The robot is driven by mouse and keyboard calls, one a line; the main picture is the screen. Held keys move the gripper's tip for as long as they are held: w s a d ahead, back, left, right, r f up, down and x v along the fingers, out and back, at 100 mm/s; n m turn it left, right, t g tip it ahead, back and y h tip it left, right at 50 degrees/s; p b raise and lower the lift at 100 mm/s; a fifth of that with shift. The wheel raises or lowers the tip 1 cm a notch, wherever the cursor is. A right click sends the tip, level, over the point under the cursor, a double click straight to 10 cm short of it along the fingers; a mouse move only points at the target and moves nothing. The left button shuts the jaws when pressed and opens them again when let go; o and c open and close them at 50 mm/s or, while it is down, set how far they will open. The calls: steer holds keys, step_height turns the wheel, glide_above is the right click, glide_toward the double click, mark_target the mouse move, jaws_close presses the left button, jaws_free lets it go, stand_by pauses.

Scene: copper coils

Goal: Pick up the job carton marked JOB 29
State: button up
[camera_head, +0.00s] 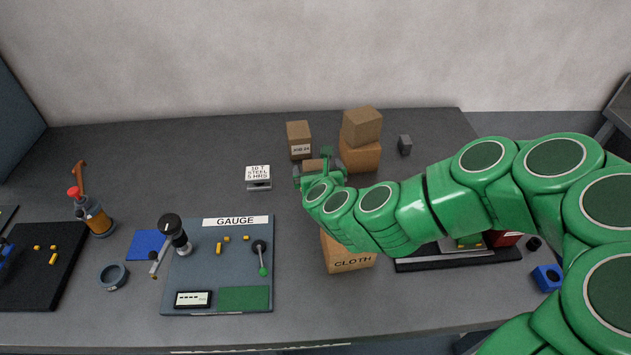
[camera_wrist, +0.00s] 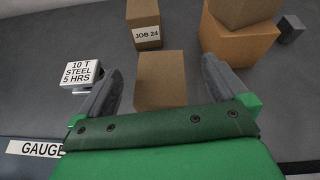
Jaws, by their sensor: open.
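My gripper (camera_head: 320,167) is open above the bench, and its two fingers also show in the wrist view (camera_wrist: 161,66). A plain brown carton (camera_wrist: 160,80) lies between and below the fingers in the wrist view, with a finger on each side. No label shows on it, so I cannot tell its job number or whether a finger touches it. In the head view this carton is mostly hidden by my gripper. Behind it stands a carton labelled JOB 24 (camera_wrist: 143,19), also seen in the head view (camera_head: 298,134). No JOB 29 marking is readable.
Two stacked cartons (camera_head: 361,138) stand close to the right, with a small grey block (camera_head: 405,145) beyond. A sign reading 10 T STEEL 5 HRS (camera_head: 258,173) is at left. The GAUGE board (camera_head: 205,265) and a CLOTH box (camera_head: 348,261) lie nearer the front.

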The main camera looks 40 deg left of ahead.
mark_target(315, 167)
steer(key=shift+a+f+m+t+h, duration=0.15)
steer(key=shift+f+m+t, duration=0.05)
steer(key=shift+f+m, duration=0.3)
steer(key=shift+a+f+m+t+h, duration=0.1)
steer(key=shift+f+m+t+h, duration=0.1)
steer(key=shift+f+m, duration=0.25)
steer(key=shift+x, duration=2.3)
steer(key=shift+a, duration=0.1)
steer(key=c, duration=1.1)
steer(key=shift+r, duration=0.1)
steer(key=shift+c, duration=0.2)
